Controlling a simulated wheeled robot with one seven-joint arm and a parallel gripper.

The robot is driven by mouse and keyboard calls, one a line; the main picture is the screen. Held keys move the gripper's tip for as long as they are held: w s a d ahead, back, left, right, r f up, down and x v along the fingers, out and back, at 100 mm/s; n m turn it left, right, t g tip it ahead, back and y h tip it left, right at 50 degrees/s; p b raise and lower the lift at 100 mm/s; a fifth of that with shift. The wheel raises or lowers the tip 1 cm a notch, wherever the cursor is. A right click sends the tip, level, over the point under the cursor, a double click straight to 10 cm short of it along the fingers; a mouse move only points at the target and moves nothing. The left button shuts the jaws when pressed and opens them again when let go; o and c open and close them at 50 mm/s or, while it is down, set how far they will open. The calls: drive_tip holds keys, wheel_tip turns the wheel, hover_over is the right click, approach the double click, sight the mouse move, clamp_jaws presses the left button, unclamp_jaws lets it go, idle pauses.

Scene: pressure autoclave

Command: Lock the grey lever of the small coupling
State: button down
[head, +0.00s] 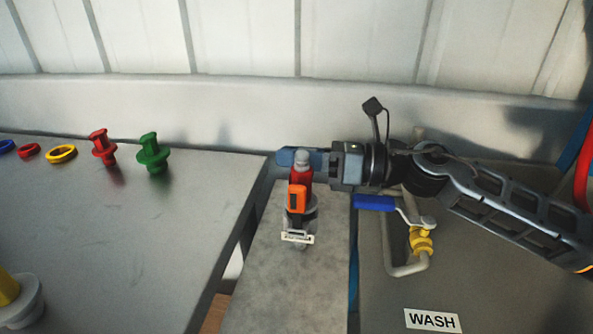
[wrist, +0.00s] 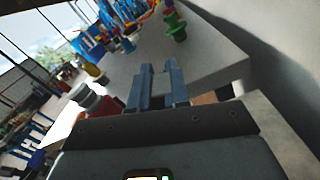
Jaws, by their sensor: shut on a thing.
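The small coupling (head: 300,196) stands upright on the narrow grey slab. It has a red upper body, an orange piece on its front, a grey lower part and a small white tag. My gripper (head: 287,157) reaches in from the right at the height of the coupling's top. Its blue-grey fingers are shut on a grey piece at the top, which I take for the grey lever (head: 302,158).
A blue-handled valve (head: 374,203) with a yellow fitting (head: 421,240) is close below my wrist, above a WASH label (head: 433,320). Red (head: 103,148) and green (head: 153,152) plugs stand on the left table (head: 120,240). A metal wall panel runs behind.

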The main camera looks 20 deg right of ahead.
drive_tip(key=shift+s+a+r+n+b, duration=0.15)
drive_tip(key=shift+s+n+b, duration=0.15)
drive_tip(key=shift+n+b, duration=0.3)
drive_tip(key=c, duration=1.2)
unclamp_jaws()
drive_tip(key=shift+s, duration=0.1)
drive_tip(key=shift+b+v, duration=0.6)
drive_tip(key=shift+v, duration=3.25)
